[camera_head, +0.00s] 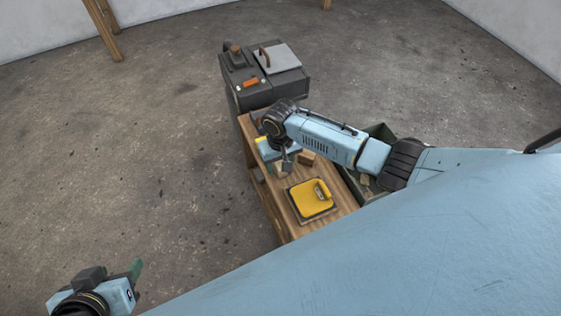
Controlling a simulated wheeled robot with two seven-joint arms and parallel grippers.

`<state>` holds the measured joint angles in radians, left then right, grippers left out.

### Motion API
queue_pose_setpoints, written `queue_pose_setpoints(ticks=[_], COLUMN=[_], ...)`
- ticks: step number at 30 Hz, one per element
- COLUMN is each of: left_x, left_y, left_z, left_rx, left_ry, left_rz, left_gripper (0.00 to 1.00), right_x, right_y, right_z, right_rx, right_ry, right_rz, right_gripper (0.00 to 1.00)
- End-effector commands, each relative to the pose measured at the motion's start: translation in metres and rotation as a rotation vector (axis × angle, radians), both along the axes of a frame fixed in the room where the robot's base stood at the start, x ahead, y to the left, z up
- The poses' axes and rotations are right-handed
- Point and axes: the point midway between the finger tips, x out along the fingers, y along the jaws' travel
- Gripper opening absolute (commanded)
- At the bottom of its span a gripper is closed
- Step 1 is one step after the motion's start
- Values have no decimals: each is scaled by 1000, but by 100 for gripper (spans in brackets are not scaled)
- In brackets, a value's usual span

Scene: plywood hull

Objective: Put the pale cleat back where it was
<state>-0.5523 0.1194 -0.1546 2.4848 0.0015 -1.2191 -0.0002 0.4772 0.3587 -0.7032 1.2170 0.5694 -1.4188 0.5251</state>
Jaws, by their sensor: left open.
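My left gripper (118,276) is at the lower left over bare floor, far from the workbench, open and empty. My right arm reaches in from the right over the wooden bench (284,222). My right gripper (287,163) points down there, and its small fingertips do not show whether it is open or shut. A small tan block (281,171) lies right at its fingers; I cannot tell whether they touch. A browner block (306,158) is just to the right. Which one is the pale cleat is too small to tell.
A yellow plate-like thing (307,203) with a handle lies on a dark-edged board on the bench. A dark cabinet (262,95) stands behind the bench. A dark green bin (382,132) is partly hidden by my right arm. The floor at left is clear.

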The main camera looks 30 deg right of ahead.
Motion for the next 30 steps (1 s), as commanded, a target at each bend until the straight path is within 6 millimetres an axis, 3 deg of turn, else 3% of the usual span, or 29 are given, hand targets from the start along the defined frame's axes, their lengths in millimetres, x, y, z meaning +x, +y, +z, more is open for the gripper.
queue_pose_setpoints(ticks=[11, 17, 23, 30], left_x=[-1, -27, -66, -57], left_y=[0, 11, 26, 35], left_z=[0, -13, -24, -63], left_rx=[2, 38, 87, 114], left_ry=[11, 166, 382, 413], left_rz=[0, 15, 39, 40], left_gripper=[52, 52, 52, 52], right_x=[0, 0, 0, 0], right_y=[0, 0, 0, 0], right_z=[5, 18, 36, 67], right_rx=[0, 0, 0, 0], right_ry=[0, -1, -1, 0], right_rz=[-1, -1, -1, 0], right_gripper=[52, 52, 52, 52])
